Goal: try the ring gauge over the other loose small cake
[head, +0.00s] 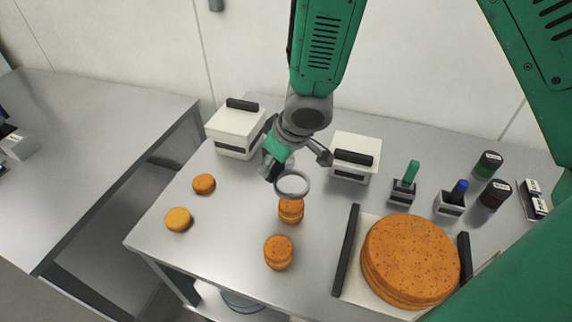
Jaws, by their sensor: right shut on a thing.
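My right gripper (283,163) is shut on the grey ring gauge (292,197) and holds it over the table's middle. In the picture the ring is just above the top of a small browned cake (291,212); it is not around that cake, and I cannot tell the exact gap. A second small cake (278,253) stands nearer the front. A flat orange-brown small cake (204,184) and a yellower one (178,220) lie to the left. My left gripper is out of view.
A large speckled cake (410,260) sits on a white board with dark handles (346,250) at right. White boxes with black handles (233,132) (354,160) stand behind. Green (411,172) and blue (460,190) handled tools and dark jars (488,164) are at back right. The left front table is clear.

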